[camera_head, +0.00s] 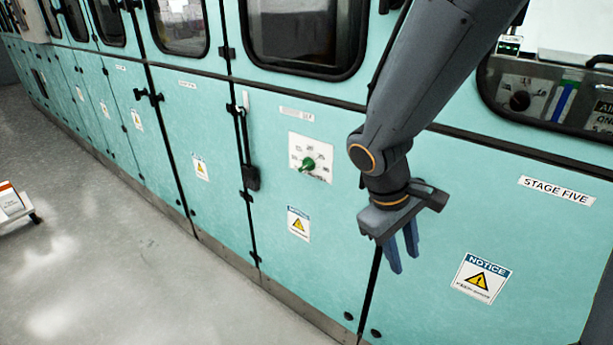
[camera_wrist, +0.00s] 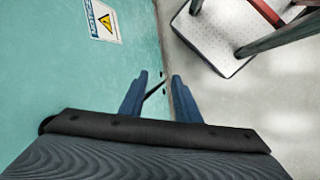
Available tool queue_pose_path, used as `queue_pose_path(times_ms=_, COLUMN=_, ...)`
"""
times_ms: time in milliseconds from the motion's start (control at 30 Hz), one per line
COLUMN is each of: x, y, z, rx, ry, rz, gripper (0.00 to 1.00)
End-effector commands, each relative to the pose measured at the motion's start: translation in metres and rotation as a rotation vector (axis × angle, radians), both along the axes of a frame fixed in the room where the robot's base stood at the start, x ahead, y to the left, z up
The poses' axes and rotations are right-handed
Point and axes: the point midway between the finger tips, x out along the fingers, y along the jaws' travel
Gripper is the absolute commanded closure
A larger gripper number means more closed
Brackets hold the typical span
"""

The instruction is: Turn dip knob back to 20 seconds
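The dip knob (camera_head: 307,164) is a green knob on a white dial plate (camera_head: 311,157) with printed numbers, on a teal cabinet panel in the head view. The numbers are too small to read surely. The knob's narrow end points to the lower left. My gripper (camera_head: 404,258) hangs to the right of the dial and lower, pointing down, apart from the knob. Its two blue fingers are parted with nothing between them. The wrist view also shows the open fingers (camera_wrist: 160,92) pointing down along the panel; the knob is not in that view.
Teal cabinets with windows line the wall. A black latch (camera_head: 251,177) is left of the dial. A "STAGE FIVE" label (camera_head: 556,191) and a notice sticker (camera_head: 481,279) are at right. Grey floor (camera_head: 130,270) is open at left. The wrist view shows a white platform (camera_wrist: 213,40) nearby.

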Motion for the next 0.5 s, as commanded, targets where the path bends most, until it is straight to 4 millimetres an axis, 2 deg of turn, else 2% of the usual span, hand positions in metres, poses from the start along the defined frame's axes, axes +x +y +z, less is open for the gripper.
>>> queue_pose_path(times_ms=33, x=0.018, y=0.005, z=-0.016, rx=-0.079, ry=0.010, rz=0.123, gripper=0.70)
queue_pose_path(times_ms=100, x=0.044, y=0.009, z=-0.022, rx=-0.193, ry=0.005, rz=0.282, gripper=0.70)
queue_pose_path(times_ms=167, x=0.070, y=0.018, z=-0.025, rx=-0.292, ry=-0.012, rz=0.416, gripper=0.70)
queue_pose_path(times_ms=267, x=0.114, y=0.044, z=-0.022, rx=-0.456, ry=-0.066, rz=0.629, gripper=0.70)
queue_pose_path(times_ms=367, x=0.151, y=0.080, z=-0.006, rx=-0.611, ry=-0.142, rz=0.814, gripper=0.70)
queue_pose_path(times_ms=400, x=0.165, y=0.098, z=0.000, rx=-0.666, ry=-0.179, rz=0.881, gripper=0.70)
queue_pose_path(times_ms=500, x=0.191, y=0.145, z=0.013, rx=-0.783, ry=-0.279, rz=1.026, gripper=0.70)
